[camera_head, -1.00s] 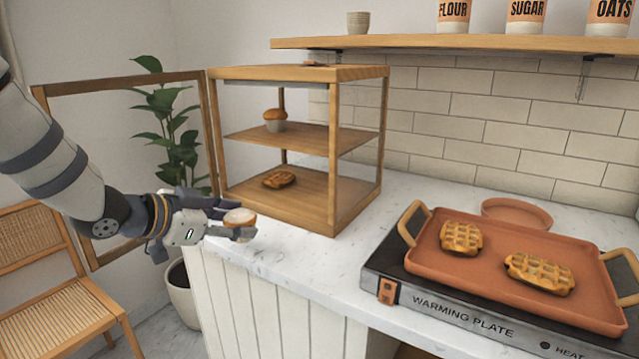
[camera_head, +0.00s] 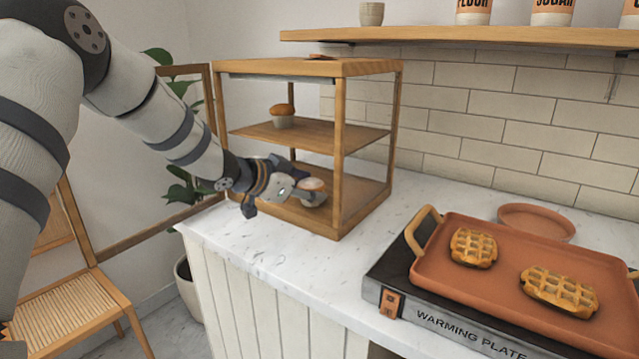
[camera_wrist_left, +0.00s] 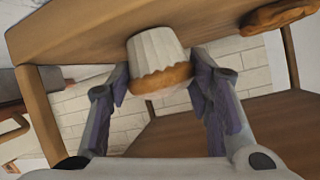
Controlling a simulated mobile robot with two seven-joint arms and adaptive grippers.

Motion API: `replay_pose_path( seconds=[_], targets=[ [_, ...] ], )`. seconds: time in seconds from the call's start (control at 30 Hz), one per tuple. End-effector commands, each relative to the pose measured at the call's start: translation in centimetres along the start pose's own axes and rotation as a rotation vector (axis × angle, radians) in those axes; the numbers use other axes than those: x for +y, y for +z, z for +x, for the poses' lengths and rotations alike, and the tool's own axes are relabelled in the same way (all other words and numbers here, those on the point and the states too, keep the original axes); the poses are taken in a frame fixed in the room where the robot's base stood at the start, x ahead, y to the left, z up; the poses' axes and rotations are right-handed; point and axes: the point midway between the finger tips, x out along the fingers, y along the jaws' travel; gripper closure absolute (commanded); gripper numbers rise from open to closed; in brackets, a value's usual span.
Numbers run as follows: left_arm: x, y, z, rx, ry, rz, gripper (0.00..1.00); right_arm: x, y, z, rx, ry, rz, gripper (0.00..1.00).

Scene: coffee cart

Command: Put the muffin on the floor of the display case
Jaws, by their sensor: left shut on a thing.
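The display case (camera_head: 300,69) is a wooden frame with clear sides, and its front is open. My left gripper (camera_head: 305,188) is at the lower opening, below the middle shelf (camera_head: 320,138). It is shut on a muffin (camera_head: 316,186) with a brown top and a pale cup. In the left wrist view, the muffin (camera_wrist_left: 158,58) is between the fingers (camera_wrist_left: 160,95), its cup toward the case floor (camera_wrist_left: 75,32). I cannot tell whether the cup touches the floor. My right gripper is not in view.
Another muffin (camera_head: 283,115) stands on the middle shelf. The open door (camera_head: 170,225) is at the left. A warming plate (camera_head: 440,325) with a waffle tray (camera_head: 500,290) is at the right.

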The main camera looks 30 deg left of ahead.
Motion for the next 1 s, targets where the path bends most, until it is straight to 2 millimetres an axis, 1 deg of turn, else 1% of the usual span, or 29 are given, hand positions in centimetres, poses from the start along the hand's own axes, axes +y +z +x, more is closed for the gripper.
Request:
replay_pose_path(
  seconds=[0.1, 0.2, 0.27, 0.53, 0.57, 0.6, 0.63, 0.93, 1.0],
  targets=[
    [-0.3, -1.0, 2.4, 0.0, 0.0, 0.003, 0.86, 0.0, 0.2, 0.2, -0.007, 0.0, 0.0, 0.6],
    [-0.5, -1.6, 3.8, -0.002, 0.0, 0.001, 0.86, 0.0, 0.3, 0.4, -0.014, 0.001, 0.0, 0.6],
    [-0.5, -1.7, 3.6, 0.002, -0.002, -0.001, 0.86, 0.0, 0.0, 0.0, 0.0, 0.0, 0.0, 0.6],
    [-0.4, -1.4, 3.8, 0.0, 0.0, 0.0, 0.86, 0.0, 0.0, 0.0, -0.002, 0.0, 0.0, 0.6],
    [-0.4, -1.4, 3.8, 0.0, 0.0, 0.0, 0.49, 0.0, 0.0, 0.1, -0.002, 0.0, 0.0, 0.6],
    [-0.4, -1.4, 3.8, 0.0, 0.0, 0.0, 0.4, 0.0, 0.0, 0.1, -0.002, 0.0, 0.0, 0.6],
    [-0.4, -1.4, 3.8, 0.0, 0.0, 0.0, 0.33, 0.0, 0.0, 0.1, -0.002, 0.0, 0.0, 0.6],
    [-0.4, -1.5, 3.7, 0.001, 0.0, 0.0, 0.33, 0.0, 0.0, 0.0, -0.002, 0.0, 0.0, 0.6],
    [-0.5, -1.6, 3.4, 0.002, 0.0, 0.0, 0.33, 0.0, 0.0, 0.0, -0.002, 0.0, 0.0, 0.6]
  ],
)
